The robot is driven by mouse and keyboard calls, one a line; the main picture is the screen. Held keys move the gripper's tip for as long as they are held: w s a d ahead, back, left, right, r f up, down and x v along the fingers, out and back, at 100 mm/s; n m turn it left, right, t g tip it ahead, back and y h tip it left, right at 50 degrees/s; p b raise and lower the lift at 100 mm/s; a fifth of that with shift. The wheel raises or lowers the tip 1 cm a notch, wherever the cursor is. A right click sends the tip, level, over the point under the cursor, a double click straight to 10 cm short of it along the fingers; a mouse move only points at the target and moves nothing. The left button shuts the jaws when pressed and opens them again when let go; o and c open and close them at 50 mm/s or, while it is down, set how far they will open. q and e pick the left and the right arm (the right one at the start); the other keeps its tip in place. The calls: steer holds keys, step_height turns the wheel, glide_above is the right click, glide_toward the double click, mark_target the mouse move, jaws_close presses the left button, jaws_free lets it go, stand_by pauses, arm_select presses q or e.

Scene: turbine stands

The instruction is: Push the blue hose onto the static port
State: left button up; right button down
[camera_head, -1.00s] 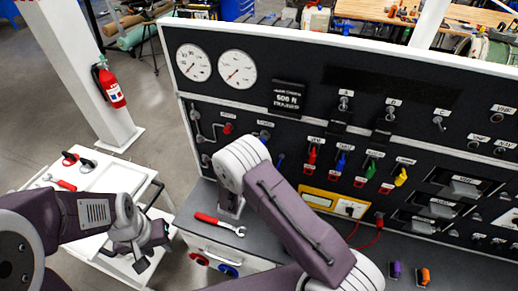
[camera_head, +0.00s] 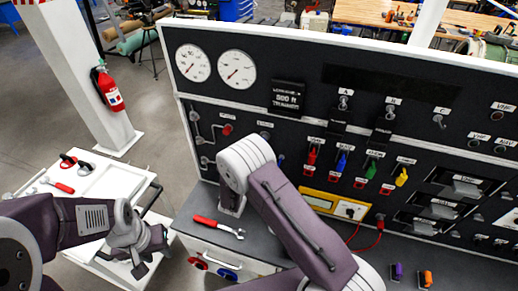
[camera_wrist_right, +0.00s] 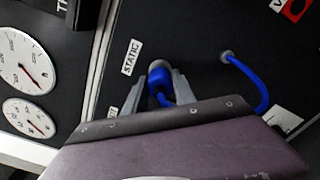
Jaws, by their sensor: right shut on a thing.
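In the right wrist view the blue hose (camera_wrist_right: 262,88) leaves a round fitting in the black panel and curves down behind my wrist. Its blue end (camera_wrist_right: 158,80) is between the fingers of my right gripper (camera_wrist_right: 160,88), which is shut on it. This end is against or just in front of the panel, beside the STATIC label (camera_wrist_right: 130,57). The static port is hidden behind it, so I cannot tell how far the hose is on. In the head view my right arm covers that gripper. My left gripper (camera_head: 152,262) is open and empty beside the white cart.
The black panel (camera_head: 300,75) has two gauges (camera_head: 237,69), switches and coloured plugs. A red-handled wrench (camera_head: 218,226) lies on the grey bench. The white cart (camera_head: 97,180) with tools stands at the left. A fire extinguisher (camera_head: 108,89) hangs on a white post.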

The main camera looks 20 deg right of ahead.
steer(key=shift+w+r, duration=0.15)
steer(key=shift+r, duration=0.15)
steer(key=c, duration=1.1)
jaws_free()
steer(key=shift+d, duration=0.1)
steer(key=shift+o, duration=0.8)
steer(key=shift+w+d+f, duration=0.25)
steer(key=shift+w+f, duration=0.1)
steer(key=shift+o, duration=0.7)
arm_select(q)
steer(key=shift+w+d, duration=0.1)
steer(key=shift+w, duration=0.1)
arm_select(e)
steer(key=shift+s+a+r, duration=0.1)
steer(key=shift+s+a, duration=0.1)
steer(key=shift+s, duration=0.1)
arm_select(q)
steer(key=shift+w+f+b, duration=0.1)
steer(key=shift+f+b, duration=0.35)
arm_select(e)
steer(key=v, duration=0.6)
steer(key=shift+s+a, duration=0.25)
steer(key=shift+s, duration=0.05)
